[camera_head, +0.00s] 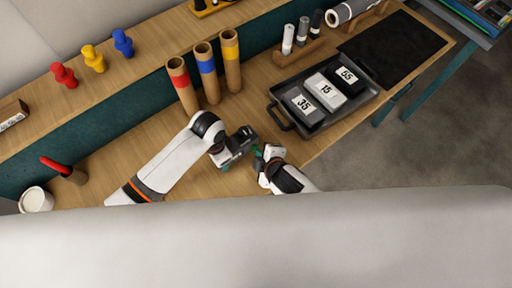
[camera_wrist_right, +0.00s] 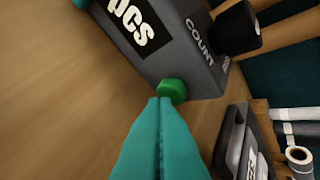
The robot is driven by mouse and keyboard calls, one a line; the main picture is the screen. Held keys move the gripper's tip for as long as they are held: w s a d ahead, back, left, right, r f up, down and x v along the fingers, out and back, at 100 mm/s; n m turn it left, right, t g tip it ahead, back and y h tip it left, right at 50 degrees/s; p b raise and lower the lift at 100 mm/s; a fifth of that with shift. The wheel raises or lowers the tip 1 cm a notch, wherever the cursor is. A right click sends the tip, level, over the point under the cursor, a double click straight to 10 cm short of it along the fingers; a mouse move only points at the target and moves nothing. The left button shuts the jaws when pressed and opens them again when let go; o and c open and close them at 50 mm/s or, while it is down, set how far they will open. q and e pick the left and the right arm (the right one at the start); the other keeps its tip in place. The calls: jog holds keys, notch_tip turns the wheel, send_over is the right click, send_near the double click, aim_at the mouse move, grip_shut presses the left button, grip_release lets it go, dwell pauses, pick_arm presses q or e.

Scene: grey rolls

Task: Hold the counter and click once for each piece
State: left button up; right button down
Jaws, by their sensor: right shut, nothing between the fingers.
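The counter (camera_head: 241,140) is a dark grey box above the wooden table in the head view. In the right wrist view the counter (camera_wrist_right: 175,45) fills the top, with a "pcs" label, the word COUNT and a green button (camera_wrist_right: 172,90). My left gripper (camera_head: 232,150) is at the counter and appears shut on it; its fingers are mostly hidden. My right gripper (camera_head: 260,157) is shut and empty beside the counter. Its teal fingertips (camera_wrist_right: 160,102) are at the green button; I cannot tell whether they press it.
A black tray (camera_head: 283,117) holds blocks marked 35, 15 and 55. Three tubes (camera_head: 208,75) with red, blue and yellow bands stand behind my arms. Red (camera_head: 64,75), yellow (camera_head: 94,59) and blue (camera_head: 122,43) pieces stand on the raised shelf. A white cup (camera_head: 36,200) is at the left.

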jog(key=shift+w+a, duration=0.2)
jog(key=shift+w, duration=0.15)
dwell(0.5)
jog(key=shift+s+d, duration=0.5)
jog(key=shift+s, duration=0.3)
jog(key=shift+s+d, duration=0.45)
jog(key=shift+s, duration=0.25)
jog(key=shift+s+d, duration=0.45)
jog(key=shift+s, duration=0.3)
jog(key=shift+s+d, duration=0.45)
jog(key=shift+s, duration=0.25)
dwell(1.0)
jog(key=s+d, duration=0.2)
jog(key=s, duration=0.1)
jog(key=shift+s, duration=0.1)
